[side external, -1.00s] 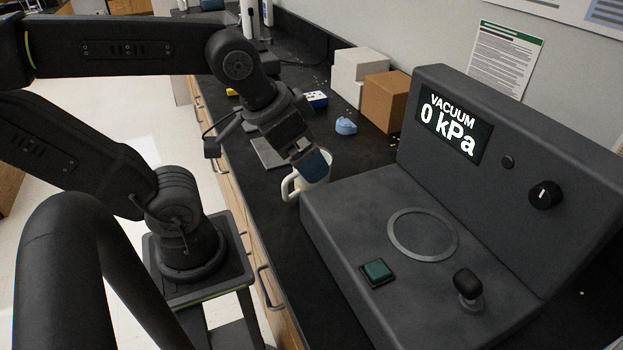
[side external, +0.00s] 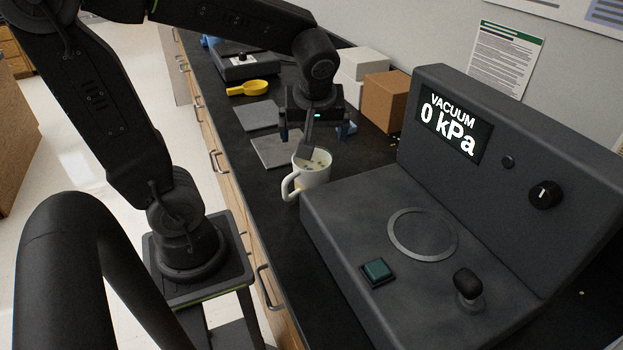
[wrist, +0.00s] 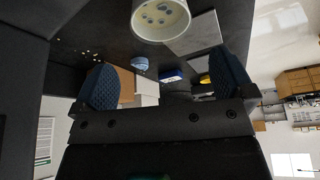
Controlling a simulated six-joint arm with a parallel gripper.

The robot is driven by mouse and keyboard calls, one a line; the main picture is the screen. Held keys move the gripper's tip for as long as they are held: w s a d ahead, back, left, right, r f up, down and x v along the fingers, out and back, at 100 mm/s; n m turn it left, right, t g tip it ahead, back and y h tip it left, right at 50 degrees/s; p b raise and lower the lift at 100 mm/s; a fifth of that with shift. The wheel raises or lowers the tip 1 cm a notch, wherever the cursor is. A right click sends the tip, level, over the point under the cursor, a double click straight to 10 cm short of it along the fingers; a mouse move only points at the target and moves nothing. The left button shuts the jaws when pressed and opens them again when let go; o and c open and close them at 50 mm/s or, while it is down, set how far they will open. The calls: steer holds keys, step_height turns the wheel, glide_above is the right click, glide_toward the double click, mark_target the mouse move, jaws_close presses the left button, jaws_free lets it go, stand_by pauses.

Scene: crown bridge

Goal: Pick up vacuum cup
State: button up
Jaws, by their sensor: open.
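A white mug-like cup (side external: 312,176) with a handle on its left stands upright on the black bench, beside the vacuum machine. Small pellets or spots show inside it. It also appears at the top of the wrist view (wrist: 160,20), apart from my fingers. My gripper (side external: 315,130) is behind and above the cup in the side view, with its blue fingertips spread and nothing between them. In the wrist view my gripper (wrist: 167,82) is open and empty. A dark grey part of my wrist partly hides the cup's far rim.
The vacuum machine (side external: 345,215) reads 0 kPa, right of the cup. Grey plates (side external: 258,115), a yellow scoop (side external: 250,88) and a scale-like device (side external: 245,65) lie farther back. A brown box (side external: 387,98) and white box (side external: 365,64) stand by the wall.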

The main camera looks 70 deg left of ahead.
mark_target(312, 165)
steer(key=x, duration=1.3)
steer(key=shift+f, duration=0.1)
steer(key=c, duration=0.8)
